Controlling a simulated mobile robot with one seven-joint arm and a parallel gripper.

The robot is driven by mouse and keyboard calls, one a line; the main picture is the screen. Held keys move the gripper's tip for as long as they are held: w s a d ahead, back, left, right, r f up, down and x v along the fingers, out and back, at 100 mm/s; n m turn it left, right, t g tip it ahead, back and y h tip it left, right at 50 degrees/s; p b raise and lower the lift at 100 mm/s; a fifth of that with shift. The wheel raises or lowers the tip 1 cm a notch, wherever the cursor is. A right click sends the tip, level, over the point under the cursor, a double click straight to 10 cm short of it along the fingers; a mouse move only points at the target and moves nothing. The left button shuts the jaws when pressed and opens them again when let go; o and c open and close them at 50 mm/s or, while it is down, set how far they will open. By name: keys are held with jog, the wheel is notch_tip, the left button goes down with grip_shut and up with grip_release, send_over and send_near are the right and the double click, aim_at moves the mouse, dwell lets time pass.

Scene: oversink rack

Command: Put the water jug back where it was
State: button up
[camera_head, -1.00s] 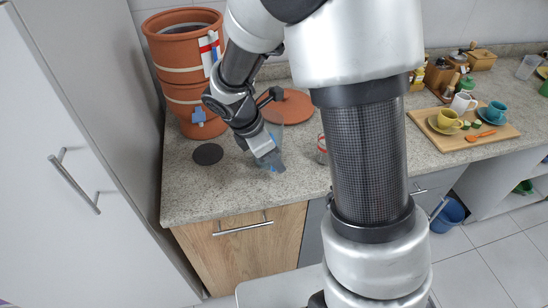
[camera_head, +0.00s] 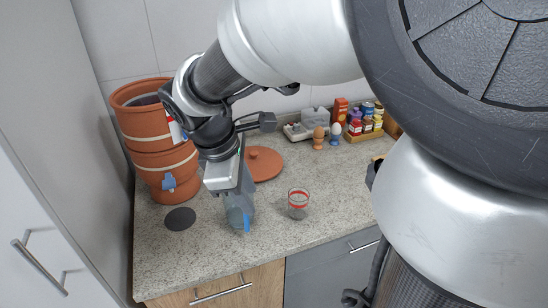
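My gripper (camera_head: 242,222) points down over the counter in the middle left, left of a glass. A grey-blue, partly see-through shape with a blue mark shows at its end. I cannot tell whether this is the water jug or only the fingers, nor whether they are open or shut. No separate water jug can be made out clearly. A dark round mat (camera_head: 181,218) lies bare on the counter, left of my gripper. The terracotta water filter (camera_head: 160,135) with a blue tap (camera_head: 169,182) stands behind the mat.
A clear glass with a red band (camera_head: 298,204) stands right of my gripper. A terracotta lid (camera_head: 264,164) lies behind it. Egg cups (camera_head: 336,133) and a box of jars (camera_head: 365,125) stand at the back. A tall cabinet (camera_head: 60,130) bounds the left side.

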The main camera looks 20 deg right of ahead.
jog(key=s+d+r+m+t+y, duration=0.2)
jog(key=s+r+m, duration=0.4)
jog(key=s+m, duration=0.4)
jog(key=shift+s+r+m+t+y, duration=0.35)
jog(key=shift+m+t+y, duration=0.45)
jog(key=shift+m, duration=1)
